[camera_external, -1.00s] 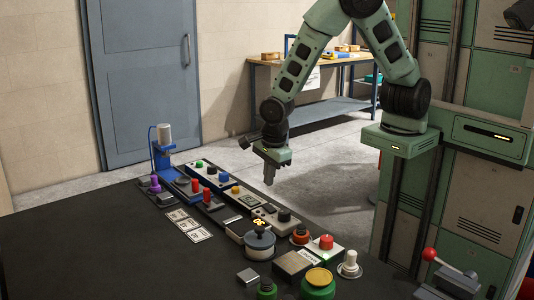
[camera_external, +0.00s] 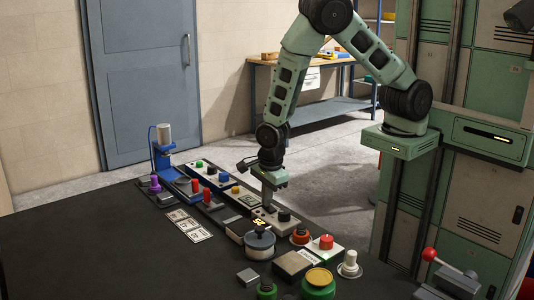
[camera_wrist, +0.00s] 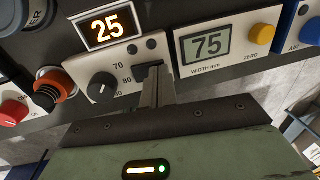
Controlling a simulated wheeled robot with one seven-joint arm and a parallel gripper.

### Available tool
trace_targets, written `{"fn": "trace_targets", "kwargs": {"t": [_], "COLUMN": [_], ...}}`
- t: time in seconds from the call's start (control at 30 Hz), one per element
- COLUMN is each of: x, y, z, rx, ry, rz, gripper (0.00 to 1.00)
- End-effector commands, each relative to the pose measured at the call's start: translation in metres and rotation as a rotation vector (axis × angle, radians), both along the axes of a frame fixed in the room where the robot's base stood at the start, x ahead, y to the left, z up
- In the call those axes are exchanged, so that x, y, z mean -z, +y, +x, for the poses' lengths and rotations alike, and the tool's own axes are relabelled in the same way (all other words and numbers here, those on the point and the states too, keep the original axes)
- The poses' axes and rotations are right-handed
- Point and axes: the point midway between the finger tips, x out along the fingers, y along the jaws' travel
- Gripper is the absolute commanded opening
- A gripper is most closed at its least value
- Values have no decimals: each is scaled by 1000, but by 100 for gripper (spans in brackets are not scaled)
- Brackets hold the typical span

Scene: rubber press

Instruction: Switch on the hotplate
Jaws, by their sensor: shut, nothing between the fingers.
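The hotplate's control box is the beige panel (camera_wrist: 128,78) in the wrist view, with a black dial (camera_wrist: 102,87), a temperature scale, two small dark round lamps and a black switch (camera_wrist: 149,70). An amber display (camera_wrist: 108,30) beside it is lit and reads 25. In the external view the dial (camera_external: 284,215) and the lit display (camera_external: 259,222) stand near the pot (camera_external: 259,243). My gripper (camera_external: 268,208) is shut and empty, pointing down over the panel. Its fingertips (camera_wrist: 157,78) are at the black switch and partly cover it; I cannot tell whether they touch.
A gauge reading 75 (camera_wrist: 208,43) with a yellow button (camera_wrist: 262,34) is close on one side. An orange-red button (camera_wrist: 55,88) is on the other. More buttons line the table (camera_external: 90,240); its left part is clear.

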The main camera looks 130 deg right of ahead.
Motion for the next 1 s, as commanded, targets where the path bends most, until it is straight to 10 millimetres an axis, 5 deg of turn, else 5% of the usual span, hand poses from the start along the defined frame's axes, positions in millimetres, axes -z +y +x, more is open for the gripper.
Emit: {"fn": "trace_targets", "kwargs": {"t": [1.0], "x": [-1], "y": [14], "z": [0], "rx": [1], "ry": [1], "rz": [32], "gripper": [0]}}
